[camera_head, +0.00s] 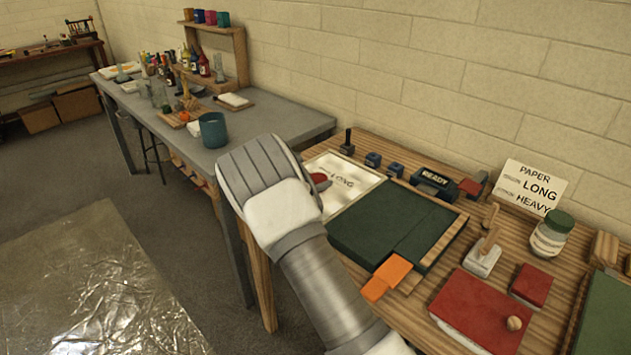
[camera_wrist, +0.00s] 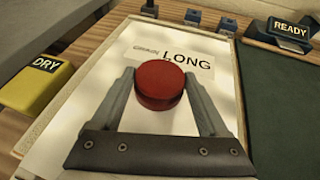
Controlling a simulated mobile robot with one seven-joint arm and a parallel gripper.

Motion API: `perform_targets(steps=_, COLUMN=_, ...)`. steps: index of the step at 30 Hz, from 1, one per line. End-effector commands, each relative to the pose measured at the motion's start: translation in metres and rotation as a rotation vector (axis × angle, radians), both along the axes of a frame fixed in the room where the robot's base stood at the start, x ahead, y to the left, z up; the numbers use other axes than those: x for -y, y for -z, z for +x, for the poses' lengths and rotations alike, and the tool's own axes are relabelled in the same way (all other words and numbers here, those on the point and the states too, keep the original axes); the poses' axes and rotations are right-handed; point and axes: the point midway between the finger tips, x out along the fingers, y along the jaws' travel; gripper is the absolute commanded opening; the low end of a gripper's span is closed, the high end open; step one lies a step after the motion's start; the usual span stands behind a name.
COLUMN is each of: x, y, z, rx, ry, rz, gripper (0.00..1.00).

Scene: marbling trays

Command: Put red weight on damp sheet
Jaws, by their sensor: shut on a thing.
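The red weight (camera_wrist: 160,85) is a round red disc between the two grey fingers of my gripper (camera_wrist: 160,76) in the wrist view. My gripper is shut on it. In the head view only a small red part of it (camera_head: 320,178) shows beside my wrist, which hides most of the fingers. A white sheet (camera_wrist: 103,72) with a printed "LONG" label lies under the weight in the wrist view. The sheet also shows in the head view (camera_head: 350,167). The weight overlaps the label's lower edge in the picture. I cannot tell whether the weight touches the sheet.
A yellow "DRY" block (camera_wrist: 42,90) stands left of the sheet. A dark green panel (camera_head: 385,222) lies right of it. Small blue blocks (camera_head: 373,159) and a "READY" sign (camera_head: 433,179) stand behind. A red slab (camera_head: 475,305) and jar (camera_head: 550,237) are farther right.

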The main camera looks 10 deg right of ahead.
Motion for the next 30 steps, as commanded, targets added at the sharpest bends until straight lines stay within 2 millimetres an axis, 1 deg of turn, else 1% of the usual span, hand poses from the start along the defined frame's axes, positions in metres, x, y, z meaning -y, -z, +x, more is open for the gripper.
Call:
perform_targets(steps=3, x=0.000, y=0.003, z=0.001, rx=0.003, ry=0.000, rz=-0.001, gripper=0.00)
perform_targets(steps=4, x=0.000, y=0.004, z=0.000, rx=0.000, ry=0.000, rz=0.000, gripper=0.79)
perform_targets(steps=7, x=0.000, y=0.003, z=0.000, rx=0.000, ry=0.000, rz=0.000, gripper=0.97)
perform_targets(steps=8, x=0.000, y=0.003, z=0.000, rx=0.000, ry=0.000, rz=0.000, gripper=1.00)
perform_targets(steps=14, x=0.000, y=0.003, z=0.000, rx=0.000, ry=0.000, rz=0.000, gripper=1.00)
perform_targets(steps=18, x=0.000, y=-0.003, z=0.000, rx=0.000, ry=0.000, rz=0.000, gripper=1.00)
perform_targets(steps=19, x=-0.003, y=-0.003, z=-0.002, rx=0.000, ry=-0.002, rz=0.001, gripper=1.00)
perform_targets(steps=23, x=-0.018, y=-0.012, z=-0.020, rx=-0.001, ry=-0.003, rz=0.001, gripper=1.00)
perform_targets(steps=30, x=-0.050, y=-0.033, z=-0.057, rx=0.001, ry=-0.003, rz=0.001, gripper=1.00)
